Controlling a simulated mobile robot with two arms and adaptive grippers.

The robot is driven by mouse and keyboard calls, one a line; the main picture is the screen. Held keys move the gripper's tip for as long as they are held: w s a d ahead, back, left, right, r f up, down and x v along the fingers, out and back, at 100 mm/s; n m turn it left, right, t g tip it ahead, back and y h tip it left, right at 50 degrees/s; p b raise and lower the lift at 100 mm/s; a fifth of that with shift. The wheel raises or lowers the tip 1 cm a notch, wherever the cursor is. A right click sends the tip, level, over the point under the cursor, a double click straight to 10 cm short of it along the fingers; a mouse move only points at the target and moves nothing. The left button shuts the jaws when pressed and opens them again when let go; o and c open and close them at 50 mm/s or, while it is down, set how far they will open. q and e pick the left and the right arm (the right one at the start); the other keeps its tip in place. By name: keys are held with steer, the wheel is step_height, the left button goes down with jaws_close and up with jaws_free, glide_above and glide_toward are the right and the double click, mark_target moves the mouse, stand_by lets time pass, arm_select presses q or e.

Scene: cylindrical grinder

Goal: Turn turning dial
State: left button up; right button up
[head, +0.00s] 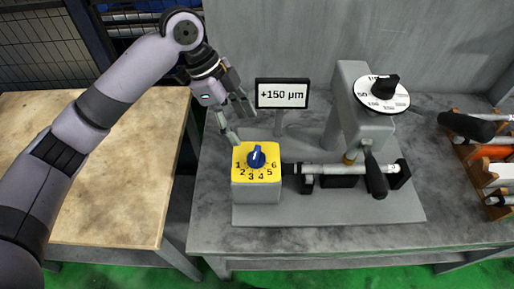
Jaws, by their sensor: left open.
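The blue turning dial (256,157) sits on top of a yellow-topped box (242,188) marked with numbers 1 to 6 around the knob. Its white pointer mark looks directed toward the back, though it is small. My left gripper (236,122) is open and empty, just above and behind the box on its left, apart from the dial. A second dial, black on a white numbered disc (404,104), is on top of the grey grinder column (350,118). My right gripper is not in view.
A display (282,94) reading +150 µm stands behind the box. A black-handled lever (375,178) and a cylindrical workpiece (330,169) are to its right. A tool rack (486,150) stands at far right. A wooden table (110,200) lies left.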

mark_target(257, 152)
arm_select(q)
steer(key=p+x, duration=0.1)
steer(key=x, duration=0.6)
steer(key=shift+w+d+f, duration=0.15)
steer(key=shift+f, duration=0.1)
steer(key=shift+x, duration=1.15)
steer(key=shift+d+f+p, duration=0.2)
steer(key=shift+f+p, duration=0.1)
steer(key=shift+f, duration=0.35)
steer(key=c, duration=1.1)
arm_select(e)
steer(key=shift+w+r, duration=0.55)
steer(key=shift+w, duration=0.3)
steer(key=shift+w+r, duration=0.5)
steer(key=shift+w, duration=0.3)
